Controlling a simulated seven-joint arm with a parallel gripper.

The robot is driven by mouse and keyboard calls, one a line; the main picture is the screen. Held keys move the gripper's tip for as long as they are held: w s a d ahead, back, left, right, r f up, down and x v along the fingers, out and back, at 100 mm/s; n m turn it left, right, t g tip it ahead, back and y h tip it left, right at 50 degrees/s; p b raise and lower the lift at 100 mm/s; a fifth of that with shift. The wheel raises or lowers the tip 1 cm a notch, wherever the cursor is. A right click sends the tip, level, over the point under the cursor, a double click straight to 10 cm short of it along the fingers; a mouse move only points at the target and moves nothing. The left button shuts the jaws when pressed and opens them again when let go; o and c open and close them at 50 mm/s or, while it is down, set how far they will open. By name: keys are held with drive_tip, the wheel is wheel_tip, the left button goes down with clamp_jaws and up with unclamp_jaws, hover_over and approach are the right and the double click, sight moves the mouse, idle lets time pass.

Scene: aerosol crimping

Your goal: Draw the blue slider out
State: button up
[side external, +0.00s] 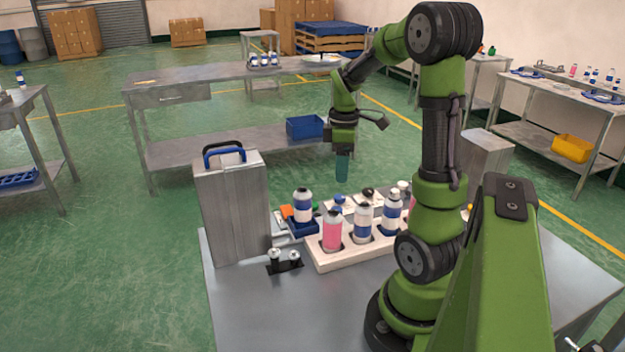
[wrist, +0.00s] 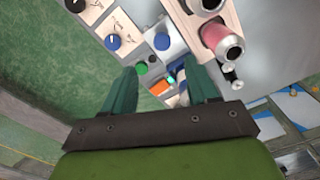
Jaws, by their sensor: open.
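A blue block-like holder (side external: 303,228), which looks like the blue slider, sits low beside the white bottle rack. A white bottle with a blue band (side external: 303,205) stands in or on it. My gripper (side external: 342,178) hangs above and behind the rack, pointing down, apart from everything. In the wrist view my gripper (wrist: 162,75) shows two teal fingers spread apart with nothing held between them. Small orange, blue and green parts show below and between the fingers. I cannot tell for sure which blue part there is the slider.
The white rack (side external: 320,262) holds several bottles, including a pink one (side external: 332,231). A tall grey metal housing (side external: 232,210) with a blue handle stands to the left. The front of the table is mostly clear.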

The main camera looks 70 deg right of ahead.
wheel_tip(320, 180, up, 5)
drive_tip(key=shift+r, duration=0.1)
idle(0.4)
drive_tip(key=a+r+m+t+y, duration=0.2)
drive_tip(key=a+m+t, duration=0.5)
drive_tip(key=a, duration=2.1)
drive_tip(key=shift+r+m, duration=0.4)
drive_tip(key=shift+r, duration=0.15)
